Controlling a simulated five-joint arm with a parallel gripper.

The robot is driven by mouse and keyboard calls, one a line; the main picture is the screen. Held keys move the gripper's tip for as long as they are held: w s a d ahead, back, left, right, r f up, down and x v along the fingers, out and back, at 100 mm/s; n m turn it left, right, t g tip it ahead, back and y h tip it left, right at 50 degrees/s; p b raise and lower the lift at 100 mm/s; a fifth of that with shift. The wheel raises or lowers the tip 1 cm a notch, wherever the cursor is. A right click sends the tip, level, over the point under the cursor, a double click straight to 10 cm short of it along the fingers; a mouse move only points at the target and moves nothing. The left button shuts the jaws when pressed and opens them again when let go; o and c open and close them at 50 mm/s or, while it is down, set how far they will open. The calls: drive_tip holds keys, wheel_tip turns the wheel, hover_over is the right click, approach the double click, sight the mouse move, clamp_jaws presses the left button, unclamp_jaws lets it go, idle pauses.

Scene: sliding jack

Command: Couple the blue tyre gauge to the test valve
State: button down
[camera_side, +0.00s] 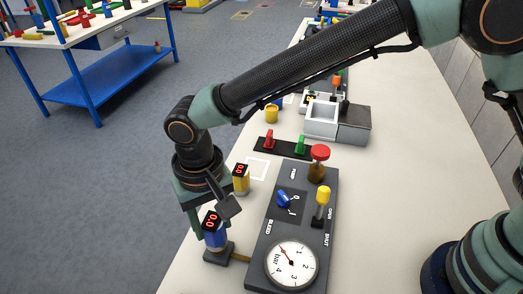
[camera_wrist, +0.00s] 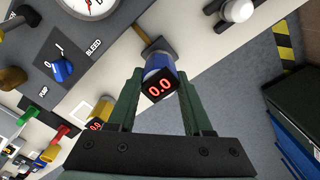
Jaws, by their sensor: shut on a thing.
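The blue tyre gauge (camera_side: 215,239) has a black head with a red 0.0 display. It also shows in the wrist view (camera_wrist: 159,66). My gripper (camera_wrist: 160,84) is shut on it, with one green finger on each side. The test valve (camera_side: 219,256) is a dark block on the table's near edge, joined by a brass pipe to the grey panel (camera_side: 262,262). The gauge stands roughly upright directly over the valve block. Its lower end meets the block in the picture, but I cannot tell whether it is coupled.
A yellow gauge (camera_side: 241,184), also reading 0.0, stands behind the blue one. The panel carries a round bar dial (camera_side: 292,264), a blue lever (camera_side: 284,199), a yellow knob (camera_side: 322,196) and a red knob (camera_side: 319,153). Red and green clips and a grey box (camera_side: 322,119) lie farther back.

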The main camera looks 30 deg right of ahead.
sight(212, 222)
drive_tip(key=shift+f, duration=0.9)
drive_tip(key=shift+r, duration=0.95)
drive_tip(key=shift+f, duration=1.2)
idle(1.0)
drive_tip(key=shift+c, duration=1.2)
unclamp_jaws()
wheel_tip(212, 222, up, 12)
drive_tip(key=shift+r, duration=0.1)
